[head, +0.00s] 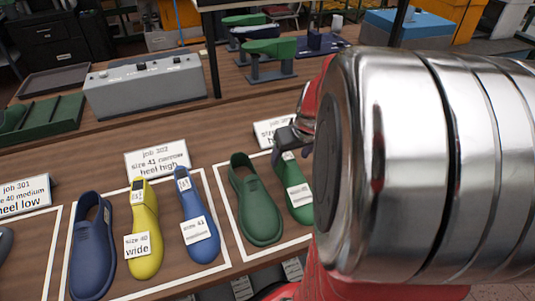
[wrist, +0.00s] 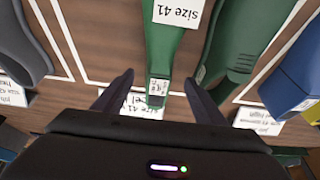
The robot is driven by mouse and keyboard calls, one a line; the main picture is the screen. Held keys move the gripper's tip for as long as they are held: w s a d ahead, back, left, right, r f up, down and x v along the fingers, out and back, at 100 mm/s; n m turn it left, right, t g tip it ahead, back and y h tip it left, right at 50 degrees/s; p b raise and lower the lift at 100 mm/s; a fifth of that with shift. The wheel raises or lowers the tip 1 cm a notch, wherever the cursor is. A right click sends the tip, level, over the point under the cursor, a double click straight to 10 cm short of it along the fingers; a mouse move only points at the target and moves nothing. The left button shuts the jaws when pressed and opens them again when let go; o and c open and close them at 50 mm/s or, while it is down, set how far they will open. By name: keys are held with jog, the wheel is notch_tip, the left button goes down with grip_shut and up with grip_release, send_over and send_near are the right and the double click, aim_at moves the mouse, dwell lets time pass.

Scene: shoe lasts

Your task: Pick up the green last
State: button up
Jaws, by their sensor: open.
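The green last (head: 293,171) stands at the right of the right-hand white-outlined area, with a white label on it and its right side partly hidden by my arm. In the wrist view the green last (wrist: 163,50) runs down from the top, with a "size 41" label and a small tag at its near end. My gripper (wrist: 158,80) is open and empty, one finger on each side of that near end. In the head view my gripper (head: 292,140) is above the last's back end, partly hidden by my arm.
A green shoe (head: 257,205) stands just left of the last. A blue last (head: 197,215), a yellow last (head: 146,230) and a dark blue shoe (head: 91,250) stand further left. A card (head: 270,131) is behind the last.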

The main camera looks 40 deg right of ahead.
jog(key=shift+x, duration=2.6)
jog(key=shift+s, duration=0.1)
grip_shut()
